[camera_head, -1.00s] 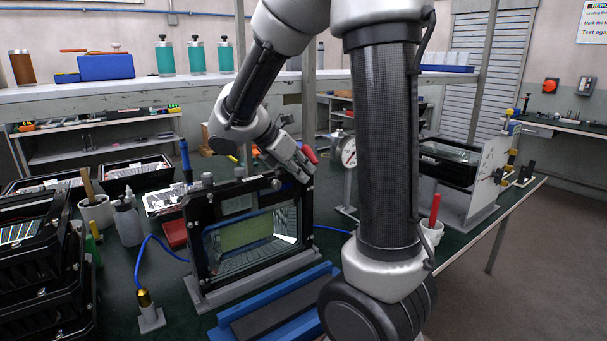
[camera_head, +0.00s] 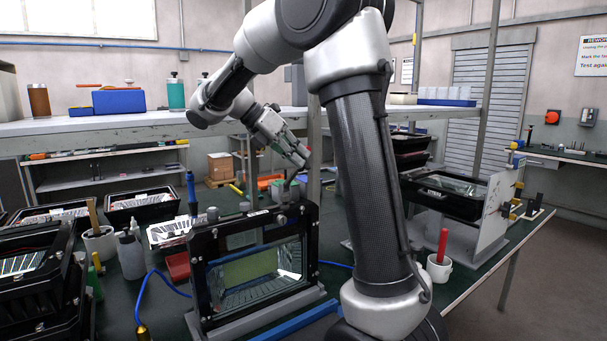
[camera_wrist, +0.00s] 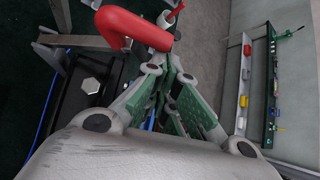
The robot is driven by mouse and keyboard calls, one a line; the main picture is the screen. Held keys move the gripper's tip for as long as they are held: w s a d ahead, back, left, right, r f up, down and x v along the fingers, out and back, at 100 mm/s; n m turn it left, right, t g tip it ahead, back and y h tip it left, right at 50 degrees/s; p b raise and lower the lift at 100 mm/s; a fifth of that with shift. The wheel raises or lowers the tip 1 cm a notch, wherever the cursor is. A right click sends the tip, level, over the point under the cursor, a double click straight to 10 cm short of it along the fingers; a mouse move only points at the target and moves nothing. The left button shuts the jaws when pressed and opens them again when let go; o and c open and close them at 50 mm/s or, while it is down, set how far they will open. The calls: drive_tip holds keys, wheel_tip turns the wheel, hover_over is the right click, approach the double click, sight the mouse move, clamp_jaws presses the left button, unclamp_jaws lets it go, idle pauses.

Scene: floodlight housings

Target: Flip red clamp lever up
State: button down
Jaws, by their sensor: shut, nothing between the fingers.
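The red clamp lever (camera_wrist: 135,27) is a thick bent red handle at the top of the wrist view, just beyond my fingertips. I cannot tell whether they touch it. The housing's dark edge with a hex bolt (camera_wrist: 92,87) shows in the wrist view.
A shelf (camera_head: 80,128) crosses behind the arm, with a blue case (camera_head: 118,101) and a teal bottle (camera_head: 176,94). More black housings (camera_head: 30,270) are stacked at left. A white cup (camera_head: 438,268) with a red-handled tool stands at right.

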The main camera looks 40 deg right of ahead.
drive_tip(key=w+r, duration=0.4)
drive_tip(key=w, duration=0.1)
drive_tip(key=shift+w, duration=0.35)
drive_tip(key=shift+r, duration=0.1)
idle(0.3)
drive_tip(key=v, duration=1.1)
drive_tip(key=shift+a+r, duration=0.15)
drive_tip(key=shift+a, duration=0.25)
drive_tip(key=shift+w, duration=0.1)
